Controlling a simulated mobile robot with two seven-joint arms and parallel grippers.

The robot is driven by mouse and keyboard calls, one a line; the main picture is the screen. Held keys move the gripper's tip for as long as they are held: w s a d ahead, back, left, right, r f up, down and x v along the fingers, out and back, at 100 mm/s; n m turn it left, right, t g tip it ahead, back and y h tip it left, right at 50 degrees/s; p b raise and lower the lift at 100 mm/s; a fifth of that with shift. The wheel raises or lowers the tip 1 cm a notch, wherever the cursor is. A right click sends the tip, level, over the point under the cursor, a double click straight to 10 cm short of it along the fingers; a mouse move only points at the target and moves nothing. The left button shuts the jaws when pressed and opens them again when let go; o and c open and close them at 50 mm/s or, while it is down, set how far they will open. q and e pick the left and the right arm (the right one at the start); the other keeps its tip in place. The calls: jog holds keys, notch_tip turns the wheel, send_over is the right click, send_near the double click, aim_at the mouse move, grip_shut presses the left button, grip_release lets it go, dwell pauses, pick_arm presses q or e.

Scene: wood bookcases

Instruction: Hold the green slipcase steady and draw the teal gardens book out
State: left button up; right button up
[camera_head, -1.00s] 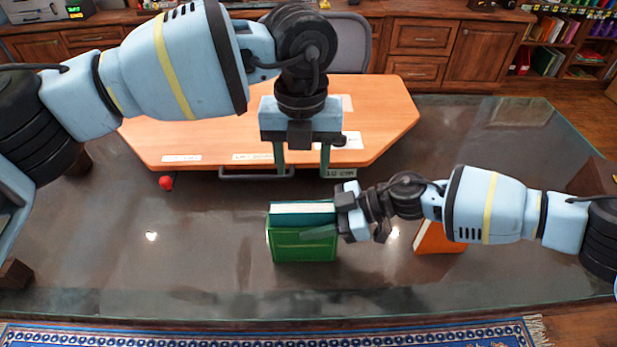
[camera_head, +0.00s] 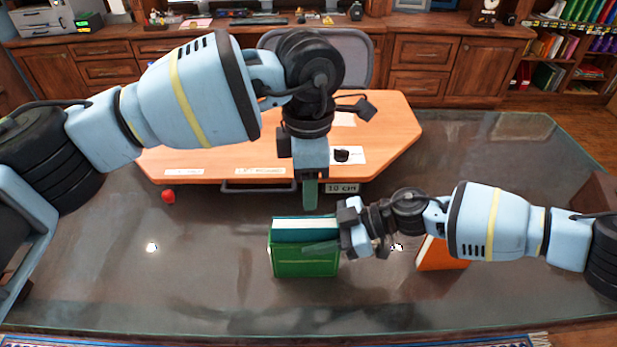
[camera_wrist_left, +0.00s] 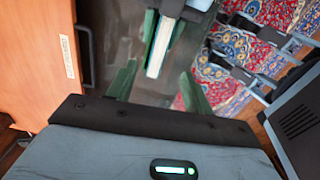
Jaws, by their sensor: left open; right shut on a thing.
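The green slipcase (camera_head: 305,265) stands upright on the dark glossy table, and it shows partly in the left wrist view (camera_wrist_left: 152,32). The teal gardens book (camera_head: 304,223) sits in it, with its teal edge and pale pages at the top; the pages also show in the left wrist view (camera_wrist_left: 157,55). My right gripper (camera_head: 330,246) is shut on the green slipcase from the right side. My left gripper (camera_head: 310,195) points down above and behind the slipcase. In the left wrist view its fingers (camera_wrist_left: 158,88) are open and empty, with the book beyond them.
An orange wedge-shaped object (camera_head: 443,253) stands right of the slipcase, partly behind my right arm. An orange-topped desk board (camera_head: 220,160) with labels lies behind. A small red ball (camera_head: 168,196) is at the left. The dark table (camera_head: 130,270) is clear left of the slipcase.

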aim_at(309, 222)
pick_arm(q)
jog(key=shift+m, duration=0.3)
notch_tip(309, 222, down, 12)
dwell(0.7)
grip_shut()
